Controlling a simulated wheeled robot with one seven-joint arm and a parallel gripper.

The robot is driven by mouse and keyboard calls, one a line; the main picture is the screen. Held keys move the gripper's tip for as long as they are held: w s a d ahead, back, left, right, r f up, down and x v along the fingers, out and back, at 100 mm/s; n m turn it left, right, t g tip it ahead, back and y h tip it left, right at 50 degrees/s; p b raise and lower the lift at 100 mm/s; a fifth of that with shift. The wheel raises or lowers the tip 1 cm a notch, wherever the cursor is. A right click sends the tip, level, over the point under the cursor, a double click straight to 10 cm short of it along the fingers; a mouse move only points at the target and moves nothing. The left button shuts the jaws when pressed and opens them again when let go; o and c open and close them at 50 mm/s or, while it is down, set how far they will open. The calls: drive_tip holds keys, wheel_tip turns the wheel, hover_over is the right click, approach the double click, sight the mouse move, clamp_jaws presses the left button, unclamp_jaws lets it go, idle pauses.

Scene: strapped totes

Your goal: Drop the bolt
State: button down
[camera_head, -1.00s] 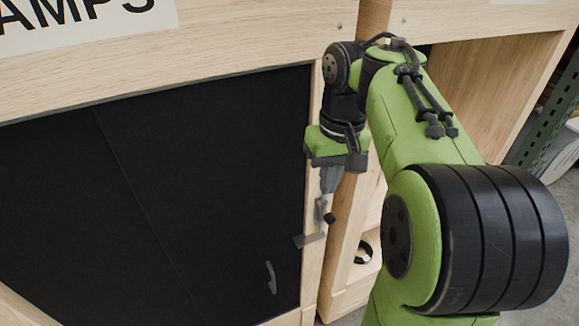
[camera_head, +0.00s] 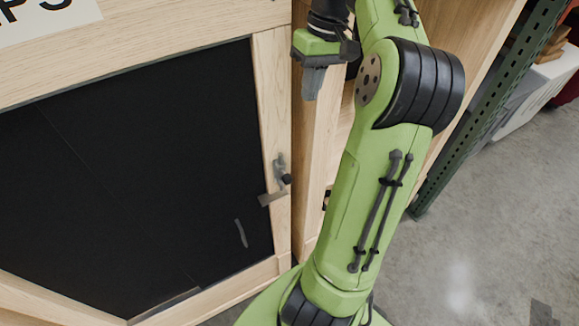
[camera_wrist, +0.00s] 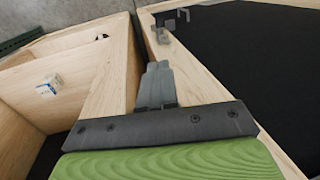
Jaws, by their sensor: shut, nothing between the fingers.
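The bolt (camera_head: 280,166) is a small grey metal piece with a dark knob, mounted upright on the light wooden frame beside the black panel. A flat grey plate (camera_head: 269,199) sits just below it. In the wrist view the bolt (camera_wrist: 165,28) shows small near the top, past my fingertips. My gripper (camera_head: 312,94) is shut and empty, above and to the right of the bolt in the head view, clear of it. In the wrist view its closed fingers (camera_wrist: 157,72) point toward the bolt hardware with a gap. Whether the bolt sits down in the plate is too small to tell.
The black panel (camera_head: 130,190) fills the wooden front at left. A green metal upright (camera_head: 480,110) stands farther right. Grey floor (camera_head: 470,240) is open at lower right.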

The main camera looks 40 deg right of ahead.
sight(288, 177)
drive_tip(key=a+f+b, duration=0.1)
drive_tip(key=f, duration=0.6)
drive_tip(key=w+a+f+b, duration=0.1)
drive_tip(key=a+f, duration=0.1)
drive_tip(key=f, duration=0.6)
drive_tip(key=a+f+b, duration=0.1)
drive_tip(key=f, duration=0.7)
drive_tip(key=shift+w+a, duration=0.15)
drive_tip(key=shift+a, duration=0.1)
